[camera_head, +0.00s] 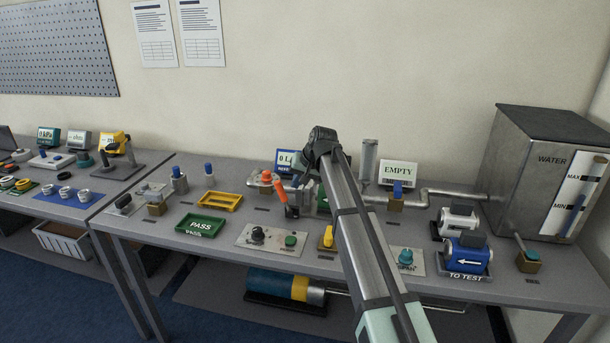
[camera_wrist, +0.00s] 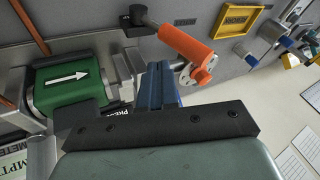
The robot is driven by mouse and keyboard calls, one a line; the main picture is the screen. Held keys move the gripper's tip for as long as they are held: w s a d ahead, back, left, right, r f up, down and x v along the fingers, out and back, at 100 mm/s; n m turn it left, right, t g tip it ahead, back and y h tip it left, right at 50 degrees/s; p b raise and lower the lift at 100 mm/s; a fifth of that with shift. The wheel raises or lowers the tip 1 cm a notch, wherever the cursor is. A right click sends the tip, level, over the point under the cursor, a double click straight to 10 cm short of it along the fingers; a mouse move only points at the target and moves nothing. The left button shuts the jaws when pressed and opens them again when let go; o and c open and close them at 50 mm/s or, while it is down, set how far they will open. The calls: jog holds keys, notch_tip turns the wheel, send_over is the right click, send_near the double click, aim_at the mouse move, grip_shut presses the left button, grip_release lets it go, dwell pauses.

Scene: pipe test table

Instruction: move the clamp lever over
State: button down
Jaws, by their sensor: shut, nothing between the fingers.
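The clamp lever has an orange grip (camera_wrist: 188,43) and a metal pivot plate, and it shows at the upper centre of the wrist view. It also shows in the head view (camera_head: 280,191), tilted beside my arm. A green block with a white arrow (camera_wrist: 68,78) sits in a metal holder to the left of the lever in the wrist view. My gripper (camera_wrist: 160,72) is shut and empty, its blue fingers together just beside the lever's grip. I cannot tell whether they touch it. In the head view my own arm hides the fingers.
A green PASS tray (camera_head: 201,232) and a yellow tray (camera_head: 216,201) lie left of the clamp. A knob panel (camera_head: 272,240) is in front. A glass cylinder (camera_head: 368,160), pipes and the water tank (camera_head: 545,170) stand to the right.

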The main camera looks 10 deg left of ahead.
aim_at(280, 182)
jog(key=shift+s+a+f, duration=0.15)
jog(key=shift+a+f, duration=0.1)
jog(key=shift+a, duration=0.35)
jog(key=shift+s+a+f, duration=0.1)
jog(key=shift+a+f, duration=0.1)
jog(key=shift+a, duration=0.4)
jog(key=shift+a, duration=0.85)
jog(key=shift+a+f+h, duration=0.1)
jog(key=shift+a+h, duration=0.3)
jog(key=shift+a, duration=0.15)
jog(key=shift+a+f, duration=0.15)
jog(key=shift+a, duration=0.2)
